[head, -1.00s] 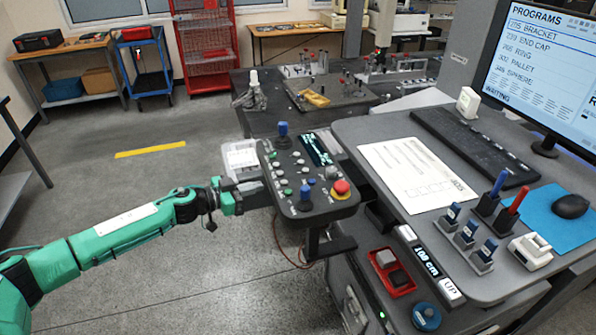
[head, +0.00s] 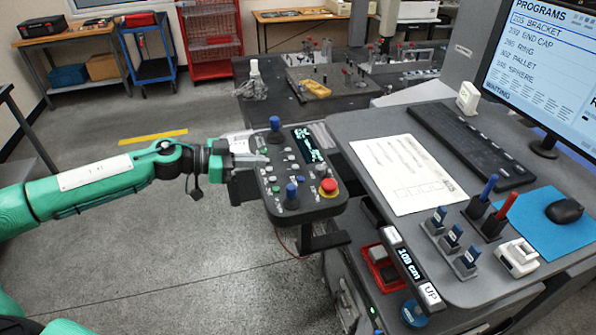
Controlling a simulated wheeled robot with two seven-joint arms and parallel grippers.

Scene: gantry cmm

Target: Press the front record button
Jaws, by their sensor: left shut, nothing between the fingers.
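The dark control panel (head: 312,210) stands at the left side of the grey desk, tilted, with several small white, grey and green buttons (head: 276,189) on its face. It also has two blue-topped joysticks, a small lit display (head: 307,143) and a red emergency stop knob (head: 328,187). The labels are too small to read, so I cannot tell which is the front record button. My left gripper (head: 262,159) is shut and empty, its fingertips over the panel's left edge near the upper left buttons. I cannot tell whether it touches. My right gripper is not in view.
The grey desk (head: 480,275) holds a paper sheet (head: 402,172), a keyboard (head: 470,145), several blue-topped stamps and a mouse (head: 564,211) on a blue mat. A measuring table (head: 275,112) lies behind the panel. The floor at left is open.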

